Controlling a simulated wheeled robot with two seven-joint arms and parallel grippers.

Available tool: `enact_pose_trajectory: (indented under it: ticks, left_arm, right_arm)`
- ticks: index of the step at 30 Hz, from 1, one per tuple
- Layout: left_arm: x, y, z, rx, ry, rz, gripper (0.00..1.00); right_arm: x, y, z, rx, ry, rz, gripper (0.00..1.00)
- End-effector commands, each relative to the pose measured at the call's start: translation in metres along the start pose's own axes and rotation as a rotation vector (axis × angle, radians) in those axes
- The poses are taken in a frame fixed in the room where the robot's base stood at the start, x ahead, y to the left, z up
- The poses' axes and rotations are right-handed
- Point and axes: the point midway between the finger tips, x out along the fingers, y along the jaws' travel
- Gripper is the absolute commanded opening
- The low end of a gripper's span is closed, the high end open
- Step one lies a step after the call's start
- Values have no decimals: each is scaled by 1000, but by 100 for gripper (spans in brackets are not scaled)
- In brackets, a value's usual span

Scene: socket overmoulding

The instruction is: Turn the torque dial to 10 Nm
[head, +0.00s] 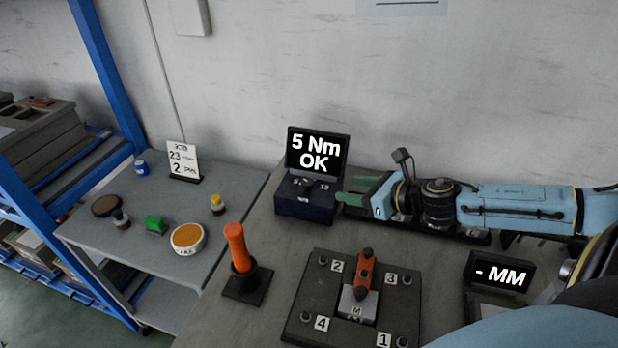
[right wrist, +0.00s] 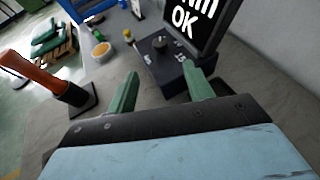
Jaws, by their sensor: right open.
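The torque dial is a small dark knob (right wrist: 158,42) on top of a dark blue box (head: 304,205). Behind it, a black screen (head: 317,152) reads "5 Nm OK". Marks beside the dial in the head view are too small to read fully. My right gripper (head: 348,189) comes in from the right, its green fingers just right of the box. In the right wrist view my right gripper (right wrist: 161,74) is open and empty, fingers apart and pointing toward the box, with the dial beyond the tips. My left gripper is not in view.
An orange-handled tool (head: 236,248) stands in a black holder left of the box. A dark fixture plate (head: 310,310) with numbered corners and an orange clamp (head: 363,272) lies in front. A "- MM" display (head: 500,272) stands right. A side table (head: 92,235) holds small items.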

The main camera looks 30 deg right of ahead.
Motion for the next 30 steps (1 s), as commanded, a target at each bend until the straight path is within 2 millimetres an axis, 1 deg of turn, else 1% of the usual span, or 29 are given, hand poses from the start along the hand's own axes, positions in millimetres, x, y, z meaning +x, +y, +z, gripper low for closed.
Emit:
enact_pose_trajectory:
  ticks: [1,3,6,10,15,18,26,30]
  left_arm:
    - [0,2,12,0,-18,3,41]
    - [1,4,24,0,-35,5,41]
    - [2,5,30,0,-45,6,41]
    - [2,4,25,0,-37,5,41]
    - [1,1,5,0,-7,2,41]
    - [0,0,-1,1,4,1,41]
    - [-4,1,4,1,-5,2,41]
    - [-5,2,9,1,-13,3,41]
  right_arm:
    - [4,-1,1,-1,-4,-1,52]
    - [9,0,2,0,-5,-1,52]
    - [16,-1,2,-2,-5,-1,52]
    - [25,-1,2,-1,-5,-2,52]
    - [39,-1,3,1,-5,-3,52]
    - [48,0,3,-1,-5,-1,52]
    - [77,0,3,-1,-4,0,52]
    - [97,0,3,0,-4,-1,52]
